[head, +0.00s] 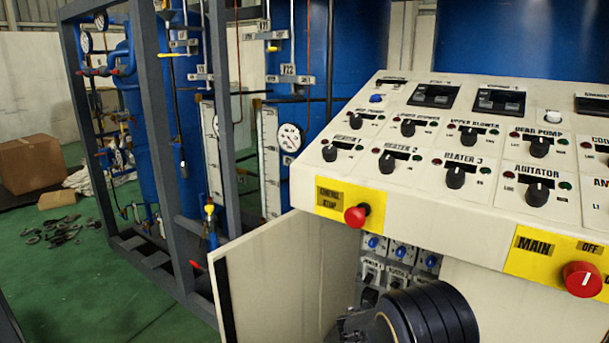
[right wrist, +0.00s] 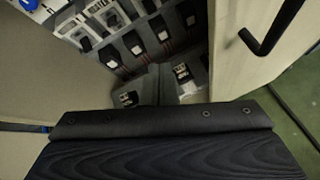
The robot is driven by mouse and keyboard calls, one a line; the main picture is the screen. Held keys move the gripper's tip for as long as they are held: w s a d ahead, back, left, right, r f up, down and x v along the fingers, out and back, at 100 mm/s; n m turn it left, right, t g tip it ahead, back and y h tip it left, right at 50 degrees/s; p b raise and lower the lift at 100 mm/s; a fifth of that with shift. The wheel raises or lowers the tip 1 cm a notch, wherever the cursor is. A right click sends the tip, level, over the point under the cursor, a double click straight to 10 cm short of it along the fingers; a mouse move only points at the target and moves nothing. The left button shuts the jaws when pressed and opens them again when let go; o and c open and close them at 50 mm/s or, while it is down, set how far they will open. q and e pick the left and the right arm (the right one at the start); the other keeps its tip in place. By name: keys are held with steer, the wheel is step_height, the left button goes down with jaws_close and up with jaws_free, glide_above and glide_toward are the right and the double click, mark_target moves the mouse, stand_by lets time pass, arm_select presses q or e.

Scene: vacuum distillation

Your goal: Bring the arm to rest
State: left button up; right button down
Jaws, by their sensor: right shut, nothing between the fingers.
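My right arm enters the head view at the bottom, its black wrist in front of the open lower cabinet of the control panel (head: 440,225). In the right wrist view, my right gripper (right wrist: 157,85) is shut and empty, pointing into the cabinet, close to the rows of breakers (right wrist: 132,42). The breakers also show in the head view (head: 400,255), partly hidden by my arm. The cabinet door (head: 285,275) stands open to the left of my arm. Its black handle (right wrist: 270,30) shows in the right wrist view. My left gripper is not in view.
The panel top bears black knobs, a red emergency stop button (head: 356,215) and a red main switch (head: 582,279). A grey frame (head: 150,120) with blue vessels and gauges stands to the left. A cardboard box (head: 30,163) lies farther back. Green floor (head: 75,285) is open at lower left.

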steer(key=s+d+r+m+g+y+p, duration=0.2)
steer(key=s+d+r+m, duration=0.2)
steer(key=s+r+m, duration=0.4)
steer(key=s+d+r+m+g+y+p, duration=0.2)
steer(key=s+d+r+m, duration=0.25)
steer(key=s, duration=0.45)
steer(key=s+a+r+m+y+p, duration=0.1)
steer(key=s+a+r+m+y, duration=0.1)
steer(key=s, duration=0.5)
steer(key=s+a+r+m+t+y+p, duration=0.1)
steer(key=s+a+r+m+y+p, duration=0.1)
steer(key=s+m, duration=0.5)
steer(key=s+a+r+m+y+p, duration=0.2)
steer(key=s+a+r+m+y, duration=0.1)
steer(key=s+a+r, duration=0.3)
steer(key=shift+s+m+t+y, duration=0.3)
steer(key=shift+s+m, duration=0.35)
steer(key=shift+s, duration=0.4)
steer(key=shift+r, duration=0.1)
